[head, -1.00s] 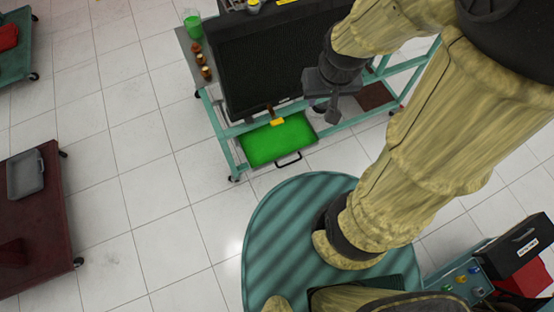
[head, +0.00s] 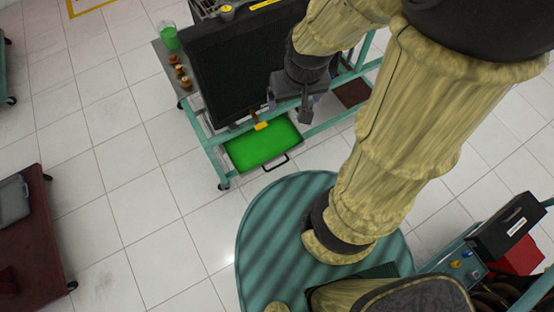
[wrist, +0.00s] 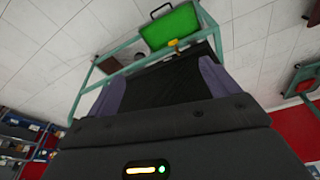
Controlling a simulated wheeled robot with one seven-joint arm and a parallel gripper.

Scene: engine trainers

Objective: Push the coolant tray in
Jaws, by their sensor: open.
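The coolant tray (head: 262,143) is a shallow tray of bright green liquid, low in the teal engine stand. It sticks out of the stand's front toward me, with a dark bar handle (head: 276,163) on its near edge. In the wrist view the tray (wrist: 170,26) shows at the top, beyond the teal frame. My gripper (head: 290,103) is open and empty, above and to the right of the tray, in front of the black radiator. In the wrist view my gripper's two fingers (wrist: 160,85) are spread apart with nothing between them.
The teal stand (head: 213,150) carries the black radiator (head: 232,75), with a yellow tag (head: 261,126) at its foot. A green beaker (head: 169,37) and brown bottles stand at its left. A dark red cart (head: 30,235) is at left. The floor between is clear.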

